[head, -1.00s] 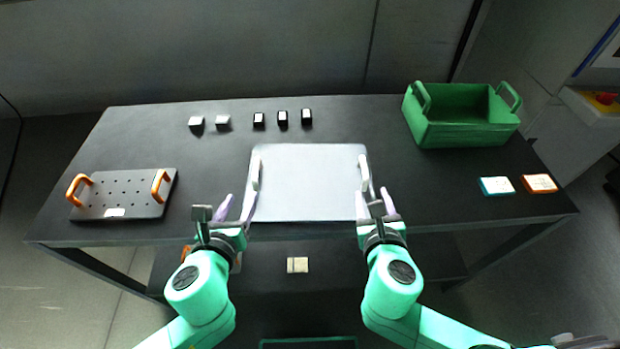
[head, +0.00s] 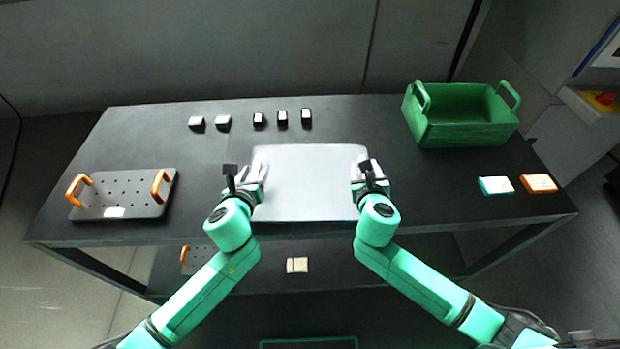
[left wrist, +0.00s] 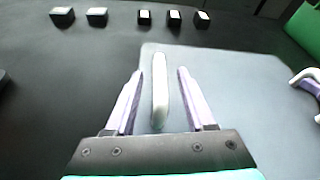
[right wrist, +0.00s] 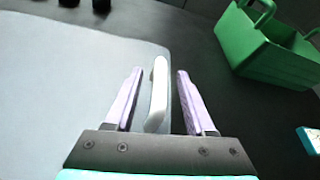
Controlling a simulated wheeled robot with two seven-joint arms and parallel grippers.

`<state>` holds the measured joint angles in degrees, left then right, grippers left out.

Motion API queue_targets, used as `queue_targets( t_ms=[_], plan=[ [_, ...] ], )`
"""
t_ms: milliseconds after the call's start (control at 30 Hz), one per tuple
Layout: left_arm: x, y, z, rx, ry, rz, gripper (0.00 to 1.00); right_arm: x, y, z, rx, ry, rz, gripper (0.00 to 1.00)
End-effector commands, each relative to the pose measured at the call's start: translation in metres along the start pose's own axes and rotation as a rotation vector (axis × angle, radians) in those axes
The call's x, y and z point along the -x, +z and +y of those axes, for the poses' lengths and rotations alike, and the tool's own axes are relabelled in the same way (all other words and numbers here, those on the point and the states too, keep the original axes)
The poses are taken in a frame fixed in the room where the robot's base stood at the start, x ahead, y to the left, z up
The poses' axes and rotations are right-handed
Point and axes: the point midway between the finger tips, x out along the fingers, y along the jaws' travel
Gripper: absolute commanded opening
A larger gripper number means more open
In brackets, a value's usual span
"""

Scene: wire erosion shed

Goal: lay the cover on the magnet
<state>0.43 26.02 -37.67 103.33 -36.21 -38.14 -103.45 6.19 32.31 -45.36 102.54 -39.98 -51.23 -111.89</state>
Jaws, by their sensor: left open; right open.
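A flat pale grey plate, which looks like the cover (head: 308,185), lies on the dark table at the front middle, with a white handle at each side. My left gripper (head: 254,172) is open around its left handle, which shows between the fingers in the left wrist view (left wrist: 160,90). My right gripper (head: 366,172) is open around its right handle, seen between the fingers in the right wrist view (right wrist: 158,95). Neither gripper is shut on its handle. I cannot tell for certain which thing is the magnet; a dark grey plate (head: 125,192) with holes and orange handles lies at the left.
Several small blocks (head: 259,121) stand in a row at the back. A green crate (head: 465,134) stands at the back right. A teal-edged piece (head: 496,186) and an orange one (head: 539,184) lie at the right. The table between the perforated plate and the pale plate is clear.

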Motion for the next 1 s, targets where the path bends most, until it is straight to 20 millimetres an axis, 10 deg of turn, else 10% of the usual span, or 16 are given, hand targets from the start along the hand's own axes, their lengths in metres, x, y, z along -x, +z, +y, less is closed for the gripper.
queue_targets(
  t_ms=[367,533,1000],
  plan=[
    [-0.0099,0.0003,-0.0003,0.0,-0.001,0.0,0.55,-0.0098,0.0001,0.0002,-0.001,0.001,0.0,0.55],
    [-0.0097,0.0001,-0.0001,0.0,0.0,0.0,0.0,-0.0096,-0.0001,0.0001,-0.001,0.0,0.001,0.0],
    [-0.0096,-0.0001,-0.0001,0.0,0.0,0.001,0.0,-0.0095,-0.0004,0.0002,-0.001,0.001,0.001,0.0]
  ],
)
